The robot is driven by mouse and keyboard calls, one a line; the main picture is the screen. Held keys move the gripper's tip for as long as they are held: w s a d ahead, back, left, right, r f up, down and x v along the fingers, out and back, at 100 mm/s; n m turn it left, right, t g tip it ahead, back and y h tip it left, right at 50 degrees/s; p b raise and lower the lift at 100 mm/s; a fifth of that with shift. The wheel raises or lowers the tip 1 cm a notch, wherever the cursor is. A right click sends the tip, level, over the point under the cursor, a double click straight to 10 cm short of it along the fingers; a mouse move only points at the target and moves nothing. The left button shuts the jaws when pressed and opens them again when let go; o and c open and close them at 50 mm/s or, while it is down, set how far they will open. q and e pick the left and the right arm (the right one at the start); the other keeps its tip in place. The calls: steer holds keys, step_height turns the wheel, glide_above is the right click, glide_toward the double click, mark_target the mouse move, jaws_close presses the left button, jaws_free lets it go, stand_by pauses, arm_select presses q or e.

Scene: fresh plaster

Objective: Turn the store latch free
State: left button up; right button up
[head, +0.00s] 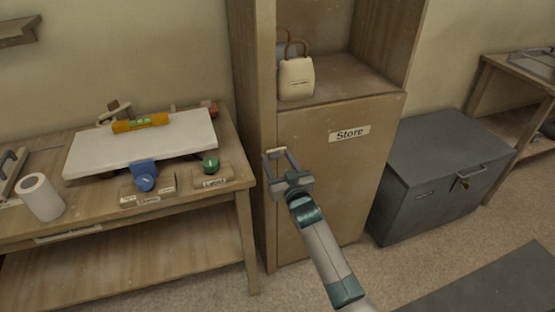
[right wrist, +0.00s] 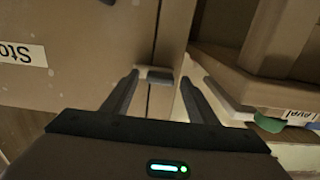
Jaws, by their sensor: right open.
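The store cupboard door (head: 330,185) is shut and carries a "Store" label (head: 349,133). In the right wrist view the label (right wrist: 22,54) shows upside down. The store latch (right wrist: 160,76) is a small grey bar at the seam between door and frame. My right gripper (head: 281,162) is at the door's left edge. In the right wrist view its open fingers (right wrist: 160,88) stand on either side of the latch, with gaps beside it. In the head view the gripper largely hides the latch. My left gripper is not in view.
A bench (head: 245,170) on the left holds a white board (head: 140,145), an orange level (head: 140,123), a paper roll (head: 41,197) and blue and green knobs. A cream bag (head: 296,79) stands on the shelf above the door. A grey chest (head: 430,180) stands right of the cupboard.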

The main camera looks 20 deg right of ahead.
steer(key=c, duration=1.1)
steer(key=shift+o, duration=0.2)
